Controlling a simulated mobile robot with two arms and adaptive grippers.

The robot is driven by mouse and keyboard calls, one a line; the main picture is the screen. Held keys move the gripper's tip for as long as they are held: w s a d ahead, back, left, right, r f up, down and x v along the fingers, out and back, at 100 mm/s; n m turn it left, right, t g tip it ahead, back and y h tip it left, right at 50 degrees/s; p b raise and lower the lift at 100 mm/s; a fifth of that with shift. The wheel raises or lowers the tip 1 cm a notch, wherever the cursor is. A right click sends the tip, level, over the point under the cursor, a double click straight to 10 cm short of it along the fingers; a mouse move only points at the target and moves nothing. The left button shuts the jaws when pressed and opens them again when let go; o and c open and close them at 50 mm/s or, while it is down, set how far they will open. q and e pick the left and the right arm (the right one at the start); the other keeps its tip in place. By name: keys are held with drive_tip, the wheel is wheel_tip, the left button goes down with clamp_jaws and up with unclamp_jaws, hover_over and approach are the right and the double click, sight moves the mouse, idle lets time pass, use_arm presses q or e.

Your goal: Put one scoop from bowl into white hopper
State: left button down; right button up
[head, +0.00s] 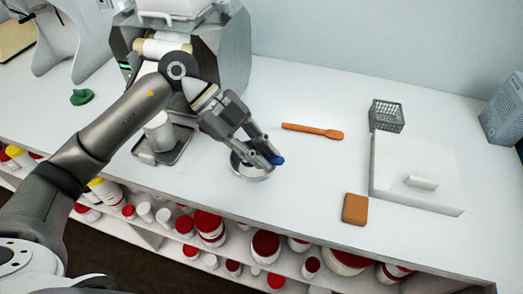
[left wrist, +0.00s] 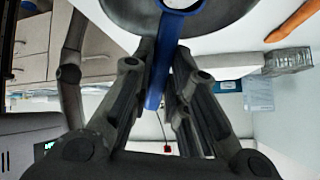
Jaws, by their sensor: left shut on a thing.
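The shiny round bowl (head: 253,176) stands on the white counter near its front edge. My left gripper (head: 267,157) is over the bowl, fingers pointing down, shut on a blue scoop. The scoop's blue handle (head: 278,160) shows beside the fingertips. In the left wrist view the blue handle (left wrist: 158,75) runs between the fingers towards the bowl (left wrist: 225,30). What the bowl and scoop contain cannot be seen. A white part (head: 172,7), which looks like the hopper, is at the top of the grey mill, cut by the picture's upper edge. My right gripper is not seen.
A tray (head: 174,153) with a white cup (head: 160,133) stands below the mill's cream rollers (head: 160,48). An orange spatula (head: 312,130), a wire basket (head: 387,116), a white lidded box (head: 415,165) and a brown block (head: 355,209) lie right. Jars fill the shelf below.

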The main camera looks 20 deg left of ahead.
use_arm(q)
drive_tip(key=shift+r+p, duration=3.1)
drive_tip(key=shift+r, duration=0.4)
